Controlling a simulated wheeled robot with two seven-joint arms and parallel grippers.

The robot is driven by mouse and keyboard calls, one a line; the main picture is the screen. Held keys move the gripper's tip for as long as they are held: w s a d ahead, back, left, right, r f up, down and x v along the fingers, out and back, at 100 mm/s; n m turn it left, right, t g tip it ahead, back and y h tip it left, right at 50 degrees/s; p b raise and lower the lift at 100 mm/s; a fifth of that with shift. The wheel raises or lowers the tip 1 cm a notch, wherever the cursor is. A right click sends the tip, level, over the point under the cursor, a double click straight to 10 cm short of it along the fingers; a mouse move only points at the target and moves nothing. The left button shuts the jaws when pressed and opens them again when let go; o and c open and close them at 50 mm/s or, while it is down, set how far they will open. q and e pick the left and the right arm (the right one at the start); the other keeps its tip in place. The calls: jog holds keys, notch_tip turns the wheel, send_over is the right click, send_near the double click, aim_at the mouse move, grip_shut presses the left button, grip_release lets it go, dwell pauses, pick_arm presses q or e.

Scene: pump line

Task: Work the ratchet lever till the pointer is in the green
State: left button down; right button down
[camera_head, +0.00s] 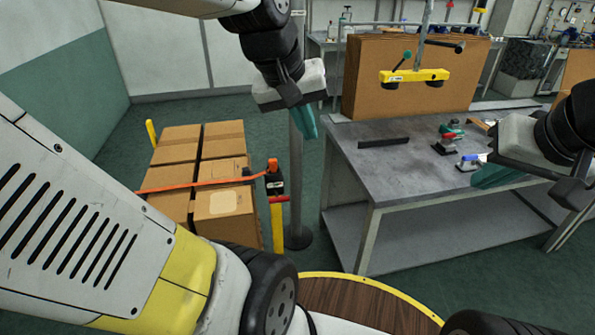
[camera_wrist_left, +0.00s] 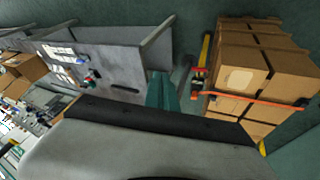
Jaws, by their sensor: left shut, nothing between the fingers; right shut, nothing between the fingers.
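A black ratchet with a red-orange lever top (camera_head: 273,180) sits on a yellow post (camera_head: 278,225) in front of the boxes. An orange strap (camera_head: 212,184) runs from it across the cartons; the ratchet also shows in the left wrist view (camera_wrist_left: 197,83). I cannot make out a pointer or a green zone. My left gripper (camera_head: 308,121) is shut and empty, above and to the right of the ratchet in the head view, apart from it. Its teal fingers (camera_wrist_left: 162,92) show in the left wrist view. My right gripper (camera_head: 495,177) is shut and empty by the grey table's right side.
Cartons (camera_head: 222,201) stand on the floor at left. A yellow suction lifter (camera_head: 414,76) hangs before the boards. A grey post (camera_head: 297,180) stands beside the ratchet.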

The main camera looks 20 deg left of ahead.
pick_arm(q)
jog(key=w+a+f+n+g, duration=0.2)
jog(key=w+a+n, duration=0.25)
jog(key=w, duration=0.25)
jog(key=n+g, duration=0.3)
jog(key=n, duration=0.8)
send_over(279, 197)
jog(key=d, duration=0.3)
notch_tip(279, 197, down, 10)
jog(key=w+a+f+n+g, duration=0.1)
jog(key=w+a+f+n, duration=0.2)
jog(key=f, duration=0.6)
jog(key=a+n, duration=0.2)
jog(key=shift+n+g+y, duration=0.35)
jog(key=shift+g+y, duration=0.05)
jog(key=shift+d, duration=0.1)
jog(key=f, duration=0.4)
jog(key=s+d+f, duration=0.1)
jog(key=f, duration=0.4)
jog(key=s+f, duration=0.1)
jog(key=f, duration=0.3)
jog(key=shift+s+d+f, duration=0.2)
jog(key=shift+f, duration=0.2)
